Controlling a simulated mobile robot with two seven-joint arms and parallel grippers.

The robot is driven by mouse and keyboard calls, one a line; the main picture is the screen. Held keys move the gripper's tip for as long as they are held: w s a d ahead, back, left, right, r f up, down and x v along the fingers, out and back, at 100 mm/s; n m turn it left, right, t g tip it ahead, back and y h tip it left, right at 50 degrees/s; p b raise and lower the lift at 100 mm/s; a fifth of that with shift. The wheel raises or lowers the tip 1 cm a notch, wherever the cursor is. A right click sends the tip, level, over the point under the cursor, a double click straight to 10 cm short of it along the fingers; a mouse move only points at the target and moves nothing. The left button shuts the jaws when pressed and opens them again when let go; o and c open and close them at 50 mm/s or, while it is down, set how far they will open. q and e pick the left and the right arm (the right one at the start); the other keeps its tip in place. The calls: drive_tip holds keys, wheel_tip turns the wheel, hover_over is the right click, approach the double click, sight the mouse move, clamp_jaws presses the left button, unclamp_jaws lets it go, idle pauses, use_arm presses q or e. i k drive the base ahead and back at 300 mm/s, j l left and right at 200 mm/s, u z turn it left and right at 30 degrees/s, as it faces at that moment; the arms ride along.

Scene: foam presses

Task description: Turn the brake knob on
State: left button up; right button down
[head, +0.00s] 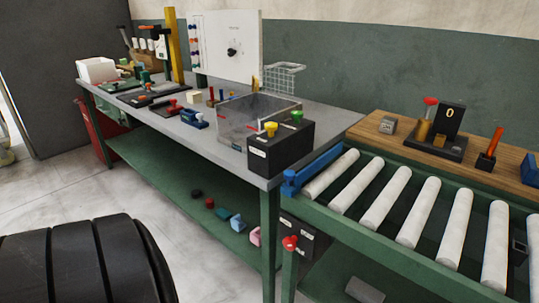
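A red knob (290,243) sticks out at the front leg of the roller conveyor, beside a dark box with small pale labels (303,236). A black round knob (232,52) sits on a white upright panel (249,30) at the back of the bench. The labels are too small to read, so I cannot tell from them which one is the brake knob, or its setting. Neither of my grippers is in the head view.
The roller conveyor (372,186) runs along the right. A black box with yellow and green knobs (280,150) stands on the grey bench (335,118) near its corner. A clear guard (240,115) is behind it. Open floor (190,245) lies in front of the bench.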

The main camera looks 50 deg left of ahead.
sight(289, 244)
drive_tip(key=k+j+u, duration=0.1)
drive_tip(key=u, duration=1.25)
